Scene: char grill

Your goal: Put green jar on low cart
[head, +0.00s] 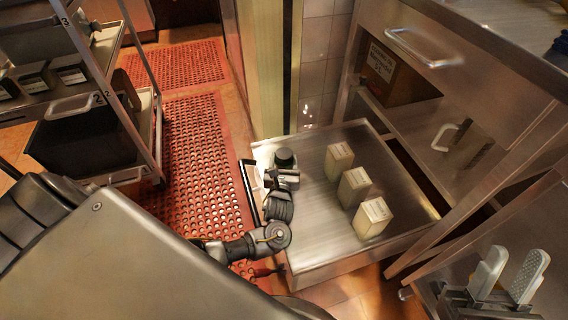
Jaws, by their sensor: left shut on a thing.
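The low cart (308,160) is a flat steel platform in the middle of the head view. My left gripper (284,172) is over the cart's left side, near its back left corner. It is shut on a dark, round-topped thing (285,158), likely the jar. I see no green on it, and the gripper hides its lower part, so I cannot tell whether it touches the cart. My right gripper (508,276) is at the lower right, with its pale fingers apart and nothing between them.
Three cream cartons (354,187) stand in a row on the cart's right half. A steel table with a drawer (430,60) and a lower shelf holding a cardboard box (393,75) is at the right.

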